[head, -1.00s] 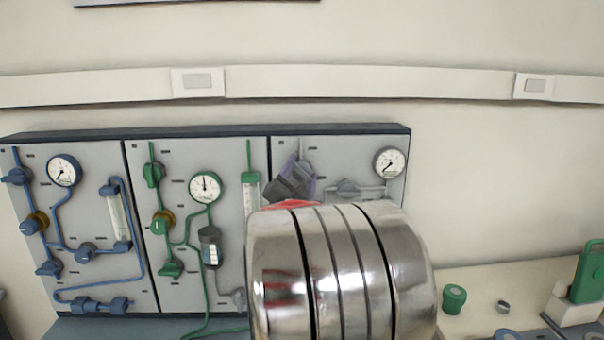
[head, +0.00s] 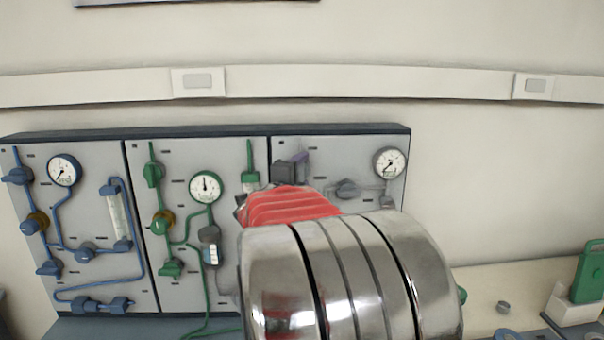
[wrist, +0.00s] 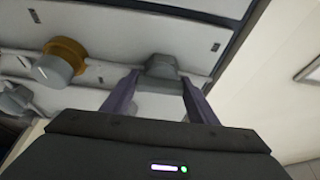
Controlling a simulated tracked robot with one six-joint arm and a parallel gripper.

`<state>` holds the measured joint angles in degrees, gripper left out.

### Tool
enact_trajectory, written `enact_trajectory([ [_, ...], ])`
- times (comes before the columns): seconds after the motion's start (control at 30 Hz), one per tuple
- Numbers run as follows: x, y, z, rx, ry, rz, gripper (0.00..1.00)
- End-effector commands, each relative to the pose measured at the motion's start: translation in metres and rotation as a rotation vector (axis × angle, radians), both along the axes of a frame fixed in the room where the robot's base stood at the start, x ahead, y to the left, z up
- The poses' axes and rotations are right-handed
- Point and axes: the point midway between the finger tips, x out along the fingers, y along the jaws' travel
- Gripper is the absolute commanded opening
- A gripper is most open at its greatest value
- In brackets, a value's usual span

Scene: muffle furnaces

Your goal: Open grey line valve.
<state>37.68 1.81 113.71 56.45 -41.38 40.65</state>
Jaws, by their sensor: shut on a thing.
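The grey line panel (head: 330,155) is the right-hand section of the wall board. My gripper (wrist: 160,85) has its two purple fingers on either side of a grey valve handle (wrist: 162,68) in the wrist view, shut on it. In the head view my gripper (head: 290,168) is at the upper left of the grey panel, and the handle it holds is hard to make out there. My arm hides the lower part of the grey panel.
The green line panel (head: 180,200) and blue line panel (head: 85,210) lie to the left, with protruding knobs. A brass-collared grey knob (wrist: 60,62) stands left of my fingers. A bench (head: 480,290) with small items is at the right.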

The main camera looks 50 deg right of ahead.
Motion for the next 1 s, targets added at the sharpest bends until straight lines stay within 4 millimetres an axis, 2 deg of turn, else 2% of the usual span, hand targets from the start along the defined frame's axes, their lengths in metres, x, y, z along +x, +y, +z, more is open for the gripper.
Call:
enact_trajectory([
  [0.03, -0.0009, -0.0003, -0.0047, 0.014, -0.005, -0.002, 0.31],
  [0.5, -0.0015, -0.0009, -0.0062, 0.028, -0.017, -0.003, 0.31],
  [0.53, -0.0015, -0.0009, -0.0063, 0.028, -0.017, -0.003, 0.55],
  [0.8, -0.0012, -0.0009, -0.0036, 0.023, -0.018, -0.002, 0.72],
  [1.0, -0.0011, -0.0006, -0.0023, 0.021, -0.018, -0.002, 0.72],
])
